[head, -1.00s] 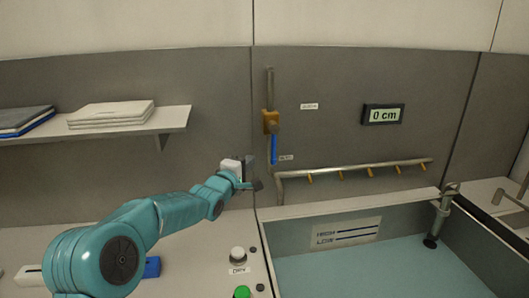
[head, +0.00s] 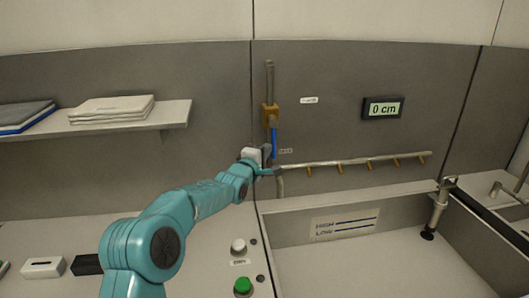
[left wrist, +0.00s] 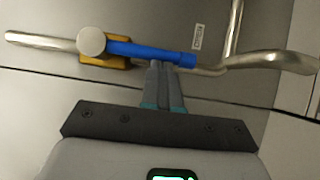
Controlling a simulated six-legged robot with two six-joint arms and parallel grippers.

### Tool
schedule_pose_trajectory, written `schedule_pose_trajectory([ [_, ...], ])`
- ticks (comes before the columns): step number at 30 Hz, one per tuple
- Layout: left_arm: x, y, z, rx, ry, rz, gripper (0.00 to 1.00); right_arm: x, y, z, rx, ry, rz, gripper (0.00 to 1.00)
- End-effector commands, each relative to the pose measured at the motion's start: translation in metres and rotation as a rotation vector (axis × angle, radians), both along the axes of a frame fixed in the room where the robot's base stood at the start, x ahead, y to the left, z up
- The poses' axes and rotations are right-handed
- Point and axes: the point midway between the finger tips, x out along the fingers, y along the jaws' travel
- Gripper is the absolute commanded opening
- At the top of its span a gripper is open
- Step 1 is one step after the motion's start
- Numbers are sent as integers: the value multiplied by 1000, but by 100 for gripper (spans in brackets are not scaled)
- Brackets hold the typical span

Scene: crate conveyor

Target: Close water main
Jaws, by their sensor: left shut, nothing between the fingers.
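The water valve has a brass body (head: 270,114) on a vertical wall pipe, and its blue lever (head: 274,142) hangs down along the pipe. In the left wrist view the blue lever (left wrist: 150,51) runs from a round pale hub to the right, in line with the pipe. My left gripper (head: 270,165) is shut and empty at the lever's lower end. In the left wrist view its fingertips (left wrist: 160,66) are together beside the lever near its free end; I cannot tell whether they touch. My right gripper is not in view.
A pipe with several brass nozzles (head: 350,163) runs right above the basin (head: 355,198). A display (head: 382,108) reads 0 cm. A shelf (head: 120,122) holds folded stacks at left. White (head: 238,246) and green (head: 243,286) buttons sit on the counter.

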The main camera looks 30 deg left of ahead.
Motion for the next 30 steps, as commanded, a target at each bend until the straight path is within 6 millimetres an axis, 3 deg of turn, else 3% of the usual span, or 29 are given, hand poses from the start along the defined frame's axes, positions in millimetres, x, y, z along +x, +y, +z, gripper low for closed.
schedule_pose_trajectory([
  [17, 6, -8, -6, -85, -66, -1, 0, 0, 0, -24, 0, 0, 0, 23],
  [23, 10, -14, -12, -160, -124, -2, 0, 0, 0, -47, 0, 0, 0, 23],
  [30, 18, -25, -17, -326, -250, -3, 0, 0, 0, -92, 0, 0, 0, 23],
])
